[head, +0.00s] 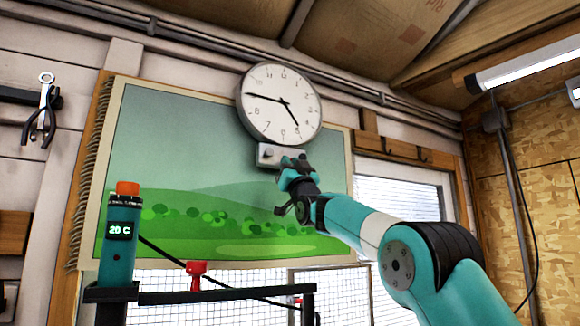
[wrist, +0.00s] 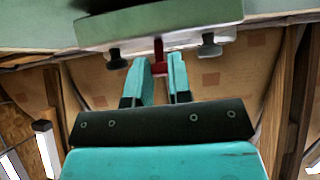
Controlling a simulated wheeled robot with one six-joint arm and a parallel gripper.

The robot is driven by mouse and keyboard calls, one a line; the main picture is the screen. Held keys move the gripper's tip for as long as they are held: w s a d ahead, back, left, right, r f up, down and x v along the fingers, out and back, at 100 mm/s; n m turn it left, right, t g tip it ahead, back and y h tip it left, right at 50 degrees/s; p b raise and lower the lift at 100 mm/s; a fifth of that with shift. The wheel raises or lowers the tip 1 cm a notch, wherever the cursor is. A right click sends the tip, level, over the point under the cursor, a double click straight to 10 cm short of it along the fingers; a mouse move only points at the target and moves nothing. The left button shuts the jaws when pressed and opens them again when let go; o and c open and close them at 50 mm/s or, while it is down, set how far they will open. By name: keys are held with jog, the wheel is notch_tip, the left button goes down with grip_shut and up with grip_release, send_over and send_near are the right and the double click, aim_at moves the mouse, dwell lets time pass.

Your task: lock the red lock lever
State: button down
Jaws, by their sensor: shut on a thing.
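The red lock lever (wrist: 158,48) hangs from the underside of a pale green-grey housing (wrist: 200,17) in the wrist view, between two dark knobs. My gripper (wrist: 160,62) has its two teal fingers on either side of the lever and is shut on it. In the head view my gripper (head: 287,178) is raised just below a small grey box (head: 280,155) under the wall clock. The lever cannot be made out in the head view, where the gripper is small and dark parts overlap it.
A round clock (head: 281,104) hangs above the box, in front of a green landscape banner (head: 190,170). At lower left a teal canister reading 20 C (head: 120,245) stands on a dark stand, with a small red piece (head: 197,275) nearby. Pliers (head: 42,115) hang at left.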

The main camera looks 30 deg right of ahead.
jog(key=c, duration=1)
grip_release()
jog(key=shift+c, duration=0.2)
jog(key=b+v, duration=1)
jog(key=v, duration=0.7)
jog(key=shift+f, duration=0.2)
jog(key=shift+s, duration=0.1)
